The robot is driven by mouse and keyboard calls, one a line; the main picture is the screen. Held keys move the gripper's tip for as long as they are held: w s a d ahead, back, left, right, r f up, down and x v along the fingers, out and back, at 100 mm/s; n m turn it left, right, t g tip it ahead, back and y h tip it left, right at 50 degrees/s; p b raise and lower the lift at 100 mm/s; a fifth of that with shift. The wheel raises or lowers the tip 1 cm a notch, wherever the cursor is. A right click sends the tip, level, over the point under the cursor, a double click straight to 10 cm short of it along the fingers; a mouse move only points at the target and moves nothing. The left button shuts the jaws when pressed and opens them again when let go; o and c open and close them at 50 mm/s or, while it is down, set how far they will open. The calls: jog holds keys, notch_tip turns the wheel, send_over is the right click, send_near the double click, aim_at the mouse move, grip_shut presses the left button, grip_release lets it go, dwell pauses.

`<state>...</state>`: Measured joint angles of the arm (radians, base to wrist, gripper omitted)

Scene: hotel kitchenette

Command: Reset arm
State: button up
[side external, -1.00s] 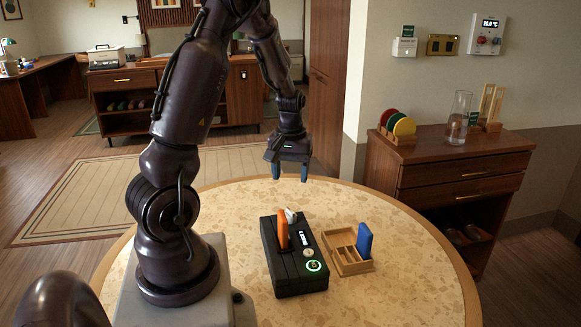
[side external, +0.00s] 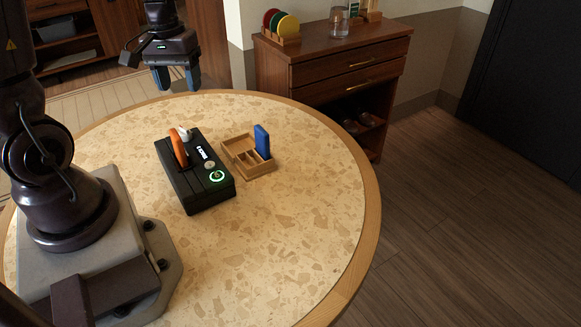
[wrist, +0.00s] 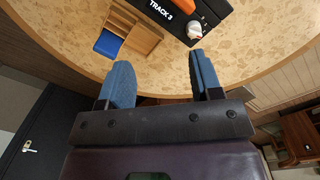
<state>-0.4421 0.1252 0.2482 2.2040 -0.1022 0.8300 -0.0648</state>
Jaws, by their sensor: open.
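My gripper (side external: 177,84) hangs beyond the far edge of the round table in the side view, fingers down, open and empty. In the wrist view its two blue fingers (wrist: 160,75) are spread with nothing between them. A black box (side external: 205,185) with a lit green ring stands on the table. The box also shows in the wrist view (wrist: 205,12), labelled "TRACK 3". A blue card (side external: 262,141) stands at one end of a wooden tray (side external: 239,143) right of the box.
The speckled round table (side external: 290,240) is clear at its front and right. A wooden cabinet (side external: 315,75) stands behind it, with coloured discs (side external: 282,25) in a rack and a glass vessel (side external: 339,22) on top.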

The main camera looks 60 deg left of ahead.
jog(key=s+d+r+m+t, duration=0.2)
jog(key=d+r+m, duration=0.2)
jog(key=d, duration=0.5)
jog(key=s+d+r+m+t, duration=0.2)
jog(key=d+r+m, duration=0.3)
jog(key=d+r, duration=0.3)
jog(key=shift+d+r+t+y, duration=0.15)
jog(key=shift+d+t+y, duration=0.15)
jog(key=shift+d+t, duration=0.35)
jog(key=shift+s+a, duration=0.1)
